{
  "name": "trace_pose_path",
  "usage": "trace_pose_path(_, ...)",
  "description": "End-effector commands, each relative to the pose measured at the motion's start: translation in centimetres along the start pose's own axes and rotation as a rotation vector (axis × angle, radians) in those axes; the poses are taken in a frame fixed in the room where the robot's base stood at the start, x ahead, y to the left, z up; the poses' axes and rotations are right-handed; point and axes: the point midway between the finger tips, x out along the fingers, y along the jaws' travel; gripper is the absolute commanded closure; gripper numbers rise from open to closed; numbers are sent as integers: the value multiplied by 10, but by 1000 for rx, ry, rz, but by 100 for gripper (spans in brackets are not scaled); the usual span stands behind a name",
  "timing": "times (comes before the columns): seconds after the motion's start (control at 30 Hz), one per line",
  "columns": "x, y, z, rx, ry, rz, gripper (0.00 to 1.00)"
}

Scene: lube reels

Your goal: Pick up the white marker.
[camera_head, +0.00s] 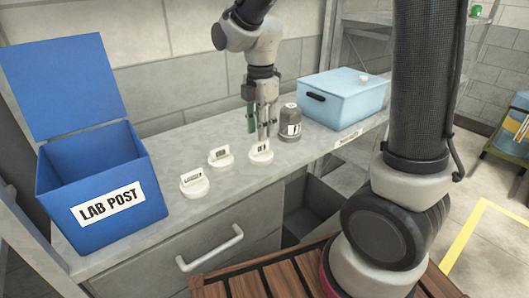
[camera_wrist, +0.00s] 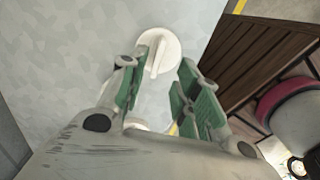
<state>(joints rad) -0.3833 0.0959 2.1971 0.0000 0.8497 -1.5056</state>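Three white round pieces, each with an upright labelled tab, stand in a row on the grey counter: a left one (camera_head: 194,184), a middle one (camera_head: 220,158) and a right one (camera_head: 261,155). The labels are too small to read, so I cannot tell which is the white marker. My gripper (camera_head: 262,130) points down just above the right one, its green-padded fingers apart. In the wrist view a white round piece with a raised ridge (camera_wrist: 158,50) lies just beyond the open fingers (camera_wrist: 160,82). Nothing is held between them.
A dark grey labelled cylinder (camera_head: 289,123) stands close right of my gripper. A light blue lidded box (camera_head: 345,98) is beyond it. A blue open bin marked LAB POST (camera_head: 108,205) stands at the left. The counter (camera_head: 180,145) between bin and white pieces is clear.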

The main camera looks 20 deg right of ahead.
Motion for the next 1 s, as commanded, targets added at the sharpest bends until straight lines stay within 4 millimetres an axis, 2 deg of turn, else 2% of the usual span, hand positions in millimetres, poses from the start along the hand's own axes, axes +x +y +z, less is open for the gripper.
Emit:
trace_pose_path(0.4,57,3,3,3,0,-2,68)
trace_pose_path(0.67,61,3,2,4,0,1,68)
trace_pose_path(0.87,61,3,2,4,0,1,100)
trace_pose_path(1.0,61,3,2,4,0,1,100)
